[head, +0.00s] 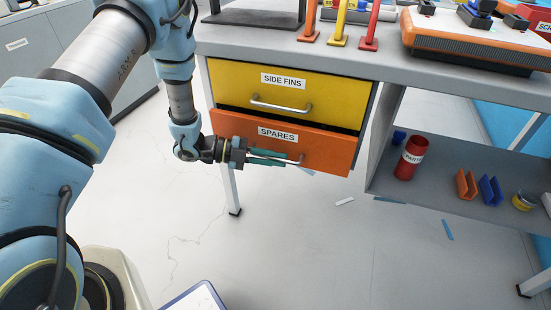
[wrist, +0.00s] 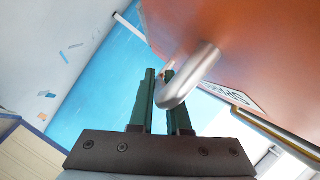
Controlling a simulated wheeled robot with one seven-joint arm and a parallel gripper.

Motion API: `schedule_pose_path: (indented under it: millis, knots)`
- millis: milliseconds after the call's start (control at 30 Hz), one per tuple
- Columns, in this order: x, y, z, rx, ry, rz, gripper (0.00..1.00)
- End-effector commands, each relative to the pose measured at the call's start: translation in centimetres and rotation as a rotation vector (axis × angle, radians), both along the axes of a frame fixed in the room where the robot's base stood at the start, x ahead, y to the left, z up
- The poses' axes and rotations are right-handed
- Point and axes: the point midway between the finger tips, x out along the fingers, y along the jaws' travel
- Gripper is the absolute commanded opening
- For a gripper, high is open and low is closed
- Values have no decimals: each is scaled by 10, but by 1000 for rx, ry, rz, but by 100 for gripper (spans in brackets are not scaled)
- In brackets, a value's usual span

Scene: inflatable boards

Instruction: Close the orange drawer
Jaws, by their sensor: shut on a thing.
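The orange drawer (head: 330,155), labelled SPARES, is the lower drawer under the workbench. Its front stands slightly out from the cabinet, with a dark gap along its top edge. My gripper (head: 272,157) is at the drawer's front, its green fingers shut on the metal handle (head: 298,161). The fingers hide part of the handle in the head view. In the wrist view the handle (wrist: 190,78) shows close up at the fingers (wrist: 165,95), with the orange front (wrist: 250,45) beside it.
The yellow drawer (head: 335,98), labelled SIDE FINS, is above and looks shut. The bench top (head: 385,60) carries colored tools and an orange-edged board. A lower shelf (head: 430,190) at right holds a red can (head: 410,160) and small parts. The floor (head: 290,240) in front is mostly clear.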

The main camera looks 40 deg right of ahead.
Motion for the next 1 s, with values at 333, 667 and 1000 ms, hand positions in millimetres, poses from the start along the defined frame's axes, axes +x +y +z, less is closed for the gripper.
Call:
schedule_pose_path:
  millis: [333, 667, 1000]
  knots:
    - [22, -33, -1, 0, -2, 2, 0]
    - [23, -34, 0, -3, -5, 6, 26]
    - [22, -34, 1, -3, -3, 2, 45]
